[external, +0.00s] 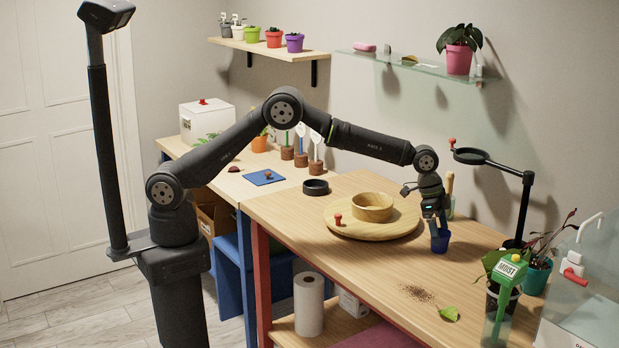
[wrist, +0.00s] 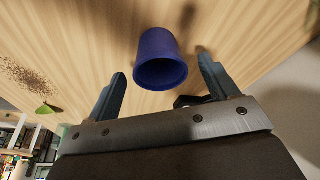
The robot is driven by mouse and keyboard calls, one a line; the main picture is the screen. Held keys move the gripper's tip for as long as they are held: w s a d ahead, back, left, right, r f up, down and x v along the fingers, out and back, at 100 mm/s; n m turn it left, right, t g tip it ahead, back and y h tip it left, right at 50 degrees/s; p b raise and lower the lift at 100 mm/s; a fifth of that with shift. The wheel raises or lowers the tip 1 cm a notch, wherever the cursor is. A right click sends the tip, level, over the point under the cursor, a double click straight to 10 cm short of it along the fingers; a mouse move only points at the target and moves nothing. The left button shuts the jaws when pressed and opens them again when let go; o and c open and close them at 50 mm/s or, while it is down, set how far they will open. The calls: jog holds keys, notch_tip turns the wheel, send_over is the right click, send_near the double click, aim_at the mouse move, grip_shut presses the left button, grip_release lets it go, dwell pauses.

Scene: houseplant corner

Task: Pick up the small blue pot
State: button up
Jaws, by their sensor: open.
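The small blue pot (external: 439,243) stands on the wooden table (external: 330,220), right below my gripper (external: 436,226) in the external view. In the wrist view the blue pot (wrist: 161,58) sits with its open rim facing the camera. It looks empty. My gripper (wrist: 160,68) is open, with one finger on either side of the pot in the picture. A gap shows between the pot and each finger. Most of the pot lies about level with or beyond the fingertips. My fingers partly cover the pot's top in the external view.
Spilled soil (external: 417,293) and a green leaf (external: 449,313) lie in front. A black ring stand (external: 526,205) and potted plants stand to the right.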

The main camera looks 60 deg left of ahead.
jog(key=shift+x, duration=1.05)
jog(key=c, duration=1.1)
jog(key=shift+o, duration=0.2)
jog(key=shift+r, duration=0.1)
